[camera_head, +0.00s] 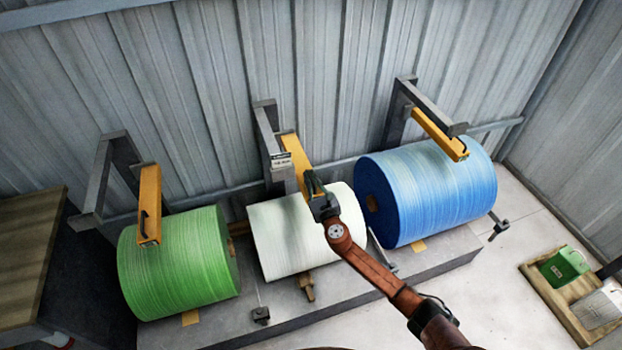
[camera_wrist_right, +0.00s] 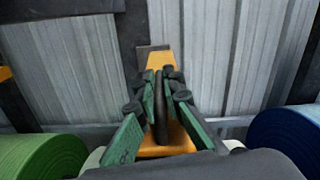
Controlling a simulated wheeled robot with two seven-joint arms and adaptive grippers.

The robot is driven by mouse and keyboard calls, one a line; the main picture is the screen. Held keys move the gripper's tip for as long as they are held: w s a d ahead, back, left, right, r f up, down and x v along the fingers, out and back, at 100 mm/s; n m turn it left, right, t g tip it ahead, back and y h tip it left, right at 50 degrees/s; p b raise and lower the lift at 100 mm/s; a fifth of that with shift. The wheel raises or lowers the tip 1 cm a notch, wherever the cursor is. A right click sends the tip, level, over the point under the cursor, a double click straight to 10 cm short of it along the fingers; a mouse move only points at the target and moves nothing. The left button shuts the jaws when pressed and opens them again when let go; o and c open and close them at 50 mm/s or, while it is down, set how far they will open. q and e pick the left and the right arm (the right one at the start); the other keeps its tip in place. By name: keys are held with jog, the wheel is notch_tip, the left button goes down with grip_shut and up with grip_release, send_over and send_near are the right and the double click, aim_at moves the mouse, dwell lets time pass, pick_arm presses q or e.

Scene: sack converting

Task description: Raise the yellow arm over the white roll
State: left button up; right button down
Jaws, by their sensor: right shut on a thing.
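The white roll (camera_head: 280,240) lies in the middle of the low grey platform, between a green and a blue roll. The yellow arm (camera_head: 296,155) over it hangs from a dark post and reaches toward me, its near end above the roll's top. My right gripper (camera_head: 318,190) is at that near end. In the right wrist view the gripper (camera_wrist_right: 160,90) is shut on a dark handle (camera_wrist_right: 161,95) on the yellow arm (camera_wrist_right: 160,62). The white roll is mostly hidden in that view. My left gripper does not show.
The green roll (camera_head: 180,265) and blue roll (camera_head: 430,190) stand close on either side, each with its own yellow arm (camera_head: 150,205) (camera_head: 440,135) above. A wooden table (camera_head: 30,250) is at the left.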

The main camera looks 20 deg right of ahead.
jog(key=shift+w+d+r, duration=0.1)
jog(key=shift+r, duration=0.4)
jog(key=c, duration=2.3)
grip_release()
jog(key=shift+o, duration=1.3)
jog(key=shift+f, duration=0.3)
jog(key=s, duration=1.2)
jog(key=shift+d, duration=0.2)
